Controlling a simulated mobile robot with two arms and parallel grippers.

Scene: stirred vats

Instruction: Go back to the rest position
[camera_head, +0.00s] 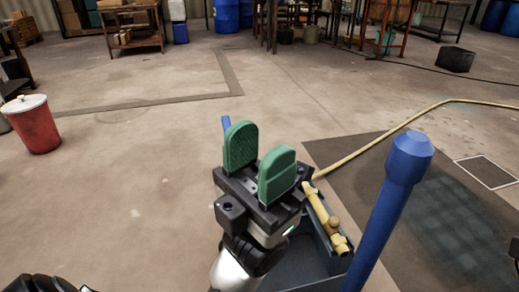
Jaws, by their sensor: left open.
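My left gripper (258,157) is in the middle of the camera_head view, with its two green finger pads apart and nothing between them. It is open and points up and away over the floor. Its wrist covers part of a dark blue-grey bin or housing (322,257) below it. My right gripper is not in view.
A thick blue pole (392,210) rises at the right, near the gripper. A yellow pipe fitting (326,217) lies along the housing's edge, and a yellow hose (385,137) crosses the floor. A red bucket (33,124) stands at left. The middle floor is clear.

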